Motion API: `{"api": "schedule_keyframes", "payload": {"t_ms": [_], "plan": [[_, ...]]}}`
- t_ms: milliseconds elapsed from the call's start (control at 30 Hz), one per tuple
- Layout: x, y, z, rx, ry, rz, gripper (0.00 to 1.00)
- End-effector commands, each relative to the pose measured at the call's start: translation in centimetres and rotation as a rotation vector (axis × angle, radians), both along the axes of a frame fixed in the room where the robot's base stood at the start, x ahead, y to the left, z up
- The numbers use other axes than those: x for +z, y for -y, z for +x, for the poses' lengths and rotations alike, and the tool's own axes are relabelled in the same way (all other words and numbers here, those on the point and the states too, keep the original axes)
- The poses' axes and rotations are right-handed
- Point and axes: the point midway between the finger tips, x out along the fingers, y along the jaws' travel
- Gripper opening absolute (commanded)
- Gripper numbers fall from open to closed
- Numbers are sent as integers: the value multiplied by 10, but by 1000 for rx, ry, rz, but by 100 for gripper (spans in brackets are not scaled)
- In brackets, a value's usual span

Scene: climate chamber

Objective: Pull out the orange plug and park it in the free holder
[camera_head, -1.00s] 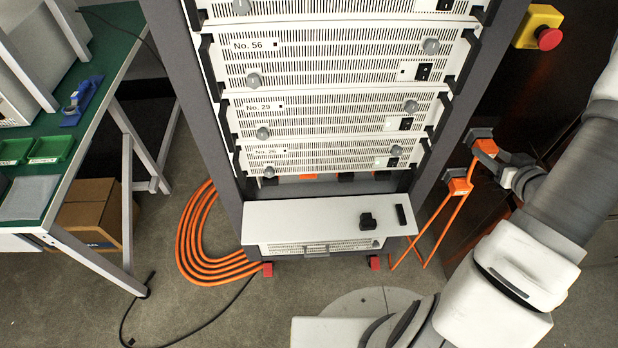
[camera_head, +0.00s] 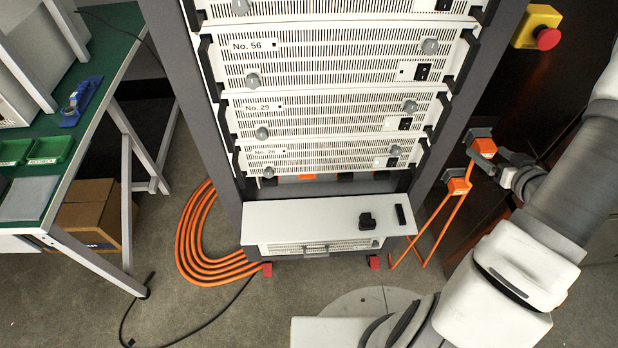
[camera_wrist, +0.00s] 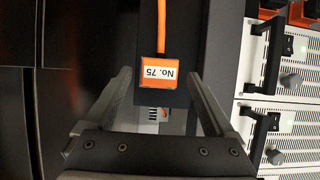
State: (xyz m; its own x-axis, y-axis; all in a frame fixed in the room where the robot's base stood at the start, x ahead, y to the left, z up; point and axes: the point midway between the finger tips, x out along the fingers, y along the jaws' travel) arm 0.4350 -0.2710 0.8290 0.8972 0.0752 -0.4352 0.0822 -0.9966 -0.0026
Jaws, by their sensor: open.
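An orange plug (camera_head: 484,147) sits in the upper grey holder (camera_head: 480,132) to the right of the rack, its orange cable hanging down. In the wrist view this looks to be the orange plug marked "No. 75" (camera_wrist: 158,84), its label upside down. A second orange plug (camera_head: 458,187) sits lower and slightly left, against a grey holder, with its own cable. In the wrist view my gripper (camera_wrist: 158,76) is open and empty, fingers spread either side of the plug.
The white rack (camera_head: 330,60) with dark handles stands left of the plugs. A yellow box with a red stop button (camera_head: 547,38) is above right. A white shelf (camera_head: 310,222) juts from the rack bottom. Orange cables (camera_head: 190,240) loop on the floor at left.

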Motion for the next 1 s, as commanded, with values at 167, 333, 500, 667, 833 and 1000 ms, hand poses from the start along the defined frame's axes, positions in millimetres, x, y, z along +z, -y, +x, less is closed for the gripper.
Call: {"api": "schedule_keyframes", "payload": {"t_ms": [167,333,500,667,833,1000], "plan": [[15,4,-27,-6,0,-1,89],[34,8,-65,-8,1,-2,89],[53,10,-102,-8,3,-2,89],[66,12,-130,-6,3,-1,89],[72,13,-147,-3,1,0,89],[74,13,-152,0,2,0,89]]}}
